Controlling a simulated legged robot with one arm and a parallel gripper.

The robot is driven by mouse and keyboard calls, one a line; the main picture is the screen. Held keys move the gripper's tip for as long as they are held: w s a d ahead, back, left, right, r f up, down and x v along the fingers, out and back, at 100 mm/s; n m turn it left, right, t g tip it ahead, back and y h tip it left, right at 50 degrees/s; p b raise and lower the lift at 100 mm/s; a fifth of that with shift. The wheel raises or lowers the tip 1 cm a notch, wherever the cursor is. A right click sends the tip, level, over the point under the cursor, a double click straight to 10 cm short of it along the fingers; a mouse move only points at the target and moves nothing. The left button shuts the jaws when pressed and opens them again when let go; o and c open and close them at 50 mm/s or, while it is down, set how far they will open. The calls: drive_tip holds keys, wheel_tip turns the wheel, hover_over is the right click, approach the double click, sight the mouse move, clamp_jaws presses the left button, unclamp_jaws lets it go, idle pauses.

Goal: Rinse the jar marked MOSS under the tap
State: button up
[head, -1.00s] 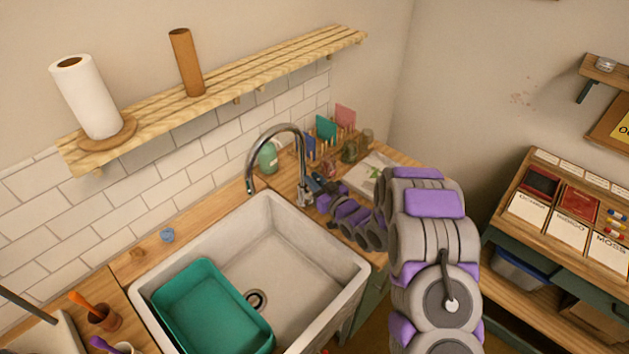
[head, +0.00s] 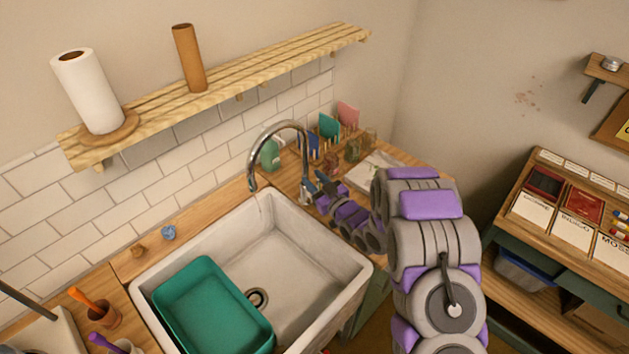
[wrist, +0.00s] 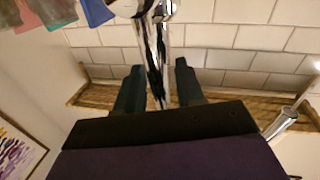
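The chrome tap (head: 283,127) arches over the white sink (head: 335,243). My gripper (head: 324,182) is at the tap's base, on its right side. In the wrist view its two dark fingers (wrist: 158,72) are apart with nothing held, and the chrome tap post (wrist: 150,40) shows between them; I cannot tell whether it is inside the grip or behind it. Small glass jars stand behind the tap: a reddish one (head: 331,163), a greenish one (head: 352,150) and another (head: 369,138). No MOSS marking is readable on any of them.
A teal basin (head: 205,300) fills the sink's left part. A slatted shelf (head: 260,80) runs above. A labelled pigment stand (head: 540,215) is at right. The sink's right part is clear.

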drive_tip(key=shift+d, duration=0.1)
drive_tip(key=p+v, duration=0.1)
drive_tip(key=v, duration=1.6)
drive_tip(key=shift+f, duration=0.1)
